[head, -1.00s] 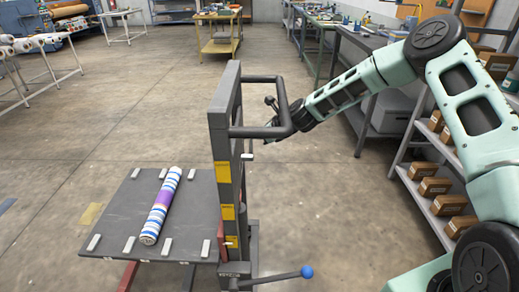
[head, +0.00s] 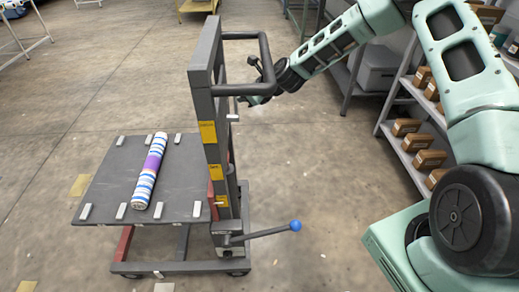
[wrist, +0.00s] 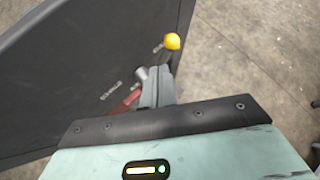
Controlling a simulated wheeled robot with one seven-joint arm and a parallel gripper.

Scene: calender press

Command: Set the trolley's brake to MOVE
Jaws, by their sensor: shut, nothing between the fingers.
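The grey trolley (head: 214,110) stands with its upright post and bar handle (head: 267,62) towards my arm. A lever with a blue knob (head: 295,226) sticks out to the right near its base. My gripper (head: 256,98) is beside the post, just under the handle, partly hidden by it. In the wrist view my shut, empty fingers (wrist: 158,88) point at a dark panel (wrist: 90,65). A yellow knob (wrist: 172,41) shows just beyond the fingertips, with a red part (wrist: 125,104) at their left. Small labels on the panel are too blurred to read. Contact cannot be told.
A striped roll (head: 150,172) lies on the trolley's platform (head: 110,190) between small light blocks. A shelf with brown boxes (head: 407,126) stands at the right, near my arm. The floor to the right of the trolley is clear.

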